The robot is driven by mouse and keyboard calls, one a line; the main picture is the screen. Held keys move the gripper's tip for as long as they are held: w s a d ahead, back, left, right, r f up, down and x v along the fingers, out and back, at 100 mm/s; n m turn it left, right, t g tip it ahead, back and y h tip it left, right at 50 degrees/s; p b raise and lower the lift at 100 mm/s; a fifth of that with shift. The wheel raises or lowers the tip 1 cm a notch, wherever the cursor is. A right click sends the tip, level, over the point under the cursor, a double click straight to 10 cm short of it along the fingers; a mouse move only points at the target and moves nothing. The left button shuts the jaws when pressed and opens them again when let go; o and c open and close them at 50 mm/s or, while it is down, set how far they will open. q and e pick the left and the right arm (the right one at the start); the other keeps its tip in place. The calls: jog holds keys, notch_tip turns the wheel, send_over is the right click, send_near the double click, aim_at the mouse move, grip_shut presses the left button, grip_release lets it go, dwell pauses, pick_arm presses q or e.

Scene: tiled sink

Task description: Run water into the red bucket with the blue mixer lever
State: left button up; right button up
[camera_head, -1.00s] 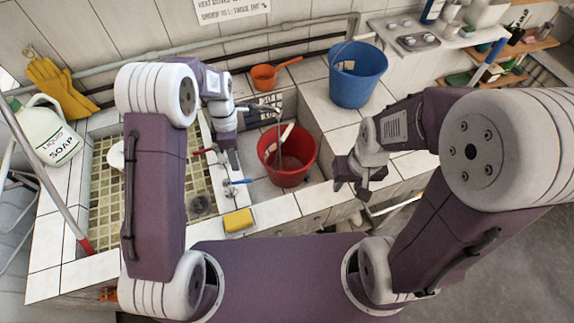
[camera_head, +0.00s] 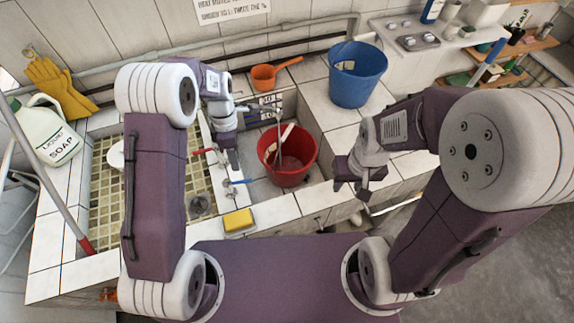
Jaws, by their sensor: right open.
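The red bucket (camera_head: 287,176) stands upright in the sink basin under a thin metal spout (camera_head: 278,108). A pale long object (camera_head: 285,135) shows inside it; I cannot make out any water. The blue mixer lever (camera_head: 237,182) lies low between the tiled basin and the bucket. My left gripper (camera_head: 232,162) points down just above and behind the blue lever, left of the bucket. Its fingers look close together, and I cannot tell their gap or whether they touch the lever. My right gripper (camera_head: 352,188) is open and empty, right of the bucket near the counter's front edge.
A red lever (camera_head: 203,151) sits left of my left gripper. A yellow sponge (camera_head: 238,220) lies on the front ledge. A blue bucket (camera_head: 357,73) and an orange dipper (camera_head: 268,76) stand behind. A soap jug (camera_head: 48,130) and yellow gloves (camera_head: 60,90) are at left.

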aim_at(238, 182)
pick_arm(q)
jog(key=f+b, duration=0.1)
jog(key=f, duration=0.2)
jog(key=s+d+f+b, duration=0.1)
jog(key=f+b, duration=0.1)
jog(key=f, duration=0.1)
jog(key=f+b, duration=0.1)
jog(key=f, duration=0.2)
jog(key=shift+s+d, duration=0.2)
jog(key=shift+s, duration=0.1)
grip_shut()
dwell(1.4)
